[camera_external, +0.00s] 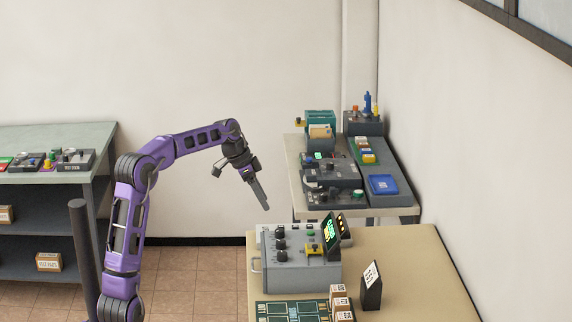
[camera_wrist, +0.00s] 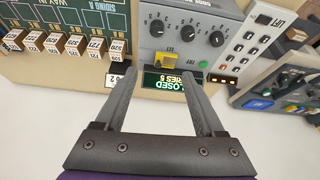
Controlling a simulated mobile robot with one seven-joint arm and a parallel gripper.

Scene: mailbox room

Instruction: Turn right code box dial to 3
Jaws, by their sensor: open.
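The grey code box (camera_external: 300,276) stands on the tan table at the lower right of the external view. It has a row of three black dials on its top face. In the wrist view the dials are the left one (camera_wrist: 157,27), the middle one (camera_wrist: 184,41) and the right one (camera_wrist: 217,39). White marks ring each dial; their settings are too small to read. A green-lettered display (camera_wrist: 172,83) and a yellow lever (camera_wrist: 169,60) sit by the dials. My gripper (camera_external: 265,207) is open and empty, pointing down, above and apart from the box.
A green board (camera_wrist: 62,17) with small labelled boxes (camera_wrist: 95,45) lies beside the code box. A side table (camera_external: 294,178) behind holds grey devices and a blue tray (camera_external: 383,184). Air around my gripper is clear.

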